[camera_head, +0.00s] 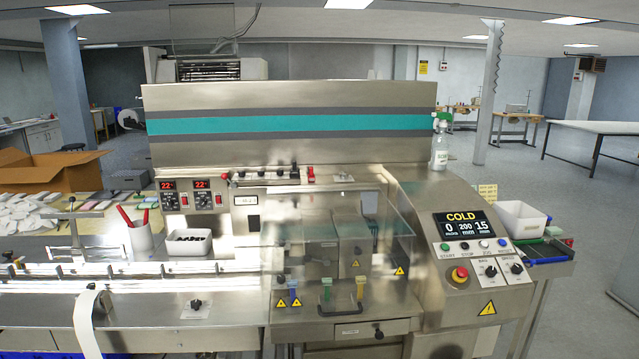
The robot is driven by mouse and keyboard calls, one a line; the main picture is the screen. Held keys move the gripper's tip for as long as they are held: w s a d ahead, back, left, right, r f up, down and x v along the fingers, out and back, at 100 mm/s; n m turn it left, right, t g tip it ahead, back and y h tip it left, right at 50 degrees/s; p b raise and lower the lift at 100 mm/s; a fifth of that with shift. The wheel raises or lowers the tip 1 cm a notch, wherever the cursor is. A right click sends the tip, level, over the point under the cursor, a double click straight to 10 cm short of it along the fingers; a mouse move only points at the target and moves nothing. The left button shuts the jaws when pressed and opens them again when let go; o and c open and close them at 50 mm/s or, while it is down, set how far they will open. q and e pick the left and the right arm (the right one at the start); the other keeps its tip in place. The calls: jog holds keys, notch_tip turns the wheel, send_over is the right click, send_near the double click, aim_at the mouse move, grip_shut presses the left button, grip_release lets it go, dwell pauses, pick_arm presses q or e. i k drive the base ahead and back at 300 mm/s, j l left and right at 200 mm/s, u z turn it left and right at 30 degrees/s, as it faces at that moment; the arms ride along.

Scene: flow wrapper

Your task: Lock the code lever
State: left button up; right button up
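The flow wrapper (290,97) fills the middle of the view, a steel machine with a teal stripe. On its front ledge a red-ended lever part (226,178) sits at the left of a row of small dark knobs (265,174). A red piece (311,174) stands upright at the right of that row. I cannot tell which of these is the code lever, or whether it is locked. Below, behind a clear guard, are blue, green and yellow tabs, with the yellow tab (360,288) at the right. Neither of my grippers is in view.
A control panel (468,260) at the right shows "COLD" and has a red emergency button (459,275). A spray bottle (440,148) stands on the machine. A white cup (141,240) and dark-filled bin (189,242) stand at left. An infeed conveyor (60,285) runs along the left.

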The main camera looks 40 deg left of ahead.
aim_at(225, 177)
jog(key=u, duration=1.65)
jog(key=i+j, duration=0.3)
jog(key=j, duration=0.2)
jog(key=i+j, duration=0.35)
jog(key=j, duration=0.15)
jog(key=i+j+u, duration=0.1)
jog(key=i+j, duration=0.2)
jog(key=j, duration=0.25)
jog(key=i+j, duration=0.7)
jog(key=j, duration=0.25)
